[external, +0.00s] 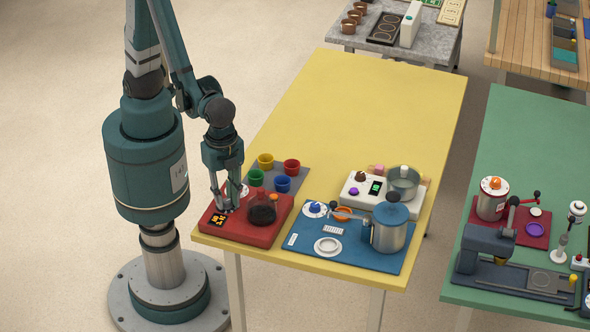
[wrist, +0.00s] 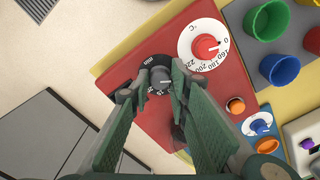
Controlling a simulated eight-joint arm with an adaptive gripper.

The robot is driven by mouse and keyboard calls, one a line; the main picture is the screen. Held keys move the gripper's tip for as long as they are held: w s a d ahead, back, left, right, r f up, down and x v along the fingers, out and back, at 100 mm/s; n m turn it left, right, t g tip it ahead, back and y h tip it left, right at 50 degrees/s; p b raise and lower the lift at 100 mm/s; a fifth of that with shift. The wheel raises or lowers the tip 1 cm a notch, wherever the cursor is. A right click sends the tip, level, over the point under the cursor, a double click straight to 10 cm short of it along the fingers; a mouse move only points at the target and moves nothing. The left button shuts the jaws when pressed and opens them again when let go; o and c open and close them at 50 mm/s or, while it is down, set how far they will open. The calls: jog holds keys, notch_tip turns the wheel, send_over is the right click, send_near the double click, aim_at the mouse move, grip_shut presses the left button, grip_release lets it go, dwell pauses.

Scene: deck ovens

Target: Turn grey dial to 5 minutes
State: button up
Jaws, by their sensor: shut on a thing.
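The grey dial (wrist: 160,73) has a black scale ring marked "min" and sits on the red unit (wrist: 118,70). My gripper (wrist: 161,80) is shut on the grey dial, with one finger on each side. The fingers cover part of its scale, so I cannot read its setting. A red dial (wrist: 207,46) on a white °C scale sits beside it to the upper right, apart from the fingers. In the external view, my gripper (external: 224,207) reaches down onto the red unit (external: 253,234) at the near left corner of the yellow table, hiding the grey dial.
A dark round flask (external: 262,209) stands on the red unit, right of my gripper. Several coloured cups (external: 265,161) stand on a grey mat behind. A blue board (external: 365,258) with a pot (external: 389,231) lies to the right. The far yellow table (external: 375,100) is clear.

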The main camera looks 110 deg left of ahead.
aim_at(227, 200)
jog(key=shift+m+b, duration=0.5)
jog(key=shift+m, duration=1.6)
jog(key=o, duration=0.9)
jog(key=shift+r, duration=0.1)
jog(key=shift+r, duration=5.9)
